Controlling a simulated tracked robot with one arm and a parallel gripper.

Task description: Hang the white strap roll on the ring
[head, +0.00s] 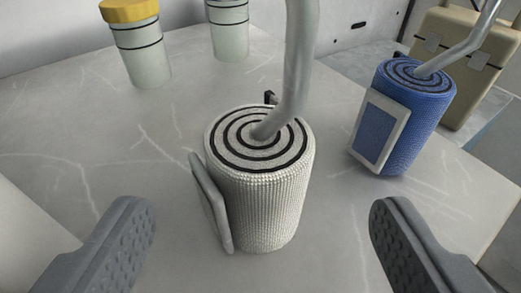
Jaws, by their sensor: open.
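The white strap roll (262,200) stands upright in the middle of the view, with black spiral lines on its top and a flat grey plate (211,203) on its left side. A thick grey bent rod (300,60) comes down from above and meets the roll's top near its centre. I cannot tell whether the rod enters the roll. My gripper (262,208) is open, one finger at the lower left and one at the lower right. The roll is farther out, between the fingers in the picture, and neither finger appears to touch it. I cannot make out a ring.
A blue roll (425,110) with a framed panel and its own grey rod (465,48) stands at the right. A yellow-lidded jar (140,50) and a pale jar (230,35) stand behind. A tan case (455,65) is at the back right. The pale marbled tabletop (120,170) is clear at left.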

